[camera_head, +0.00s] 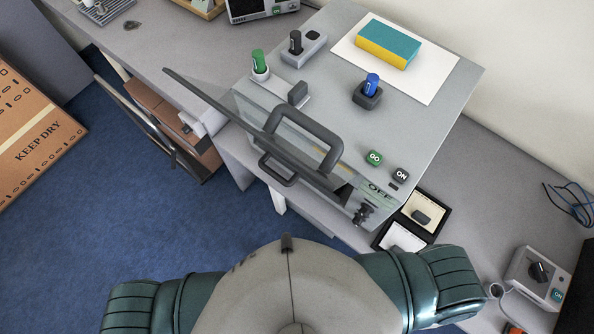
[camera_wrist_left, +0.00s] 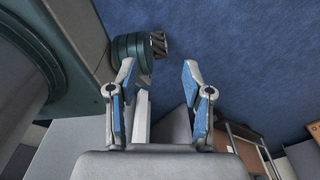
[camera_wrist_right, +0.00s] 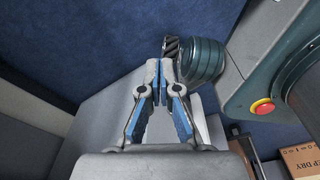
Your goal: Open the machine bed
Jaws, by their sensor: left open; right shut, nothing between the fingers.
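The machine is a grey box (camera_head: 420,110) on the grey table in the head view. A see-through panel (camera_head: 225,103) in a dark frame slants along its front-left side. A thick dark handle (camera_head: 290,122) is fixed to the panel. I cannot tell how far the panel or the bed stands open; the inside is mostly hidden. My left gripper (camera_wrist_left: 157,72) is open and empty in the left wrist view, over blue floor. My right gripper (camera_wrist_right: 162,75) is shut and empty in the right wrist view. Neither gripper shows in the head view, and neither touches the machine.
On the machine top are a green GO button (camera_head: 375,158), a dark ON button (camera_head: 400,175), a blue knob (camera_head: 371,86), a green knob (camera_head: 259,62) and a teal-yellow block (camera_head: 388,46). A cardboard box (camera_head: 30,140) lies at left. Blue floor (camera_head: 160,230) is clear between.

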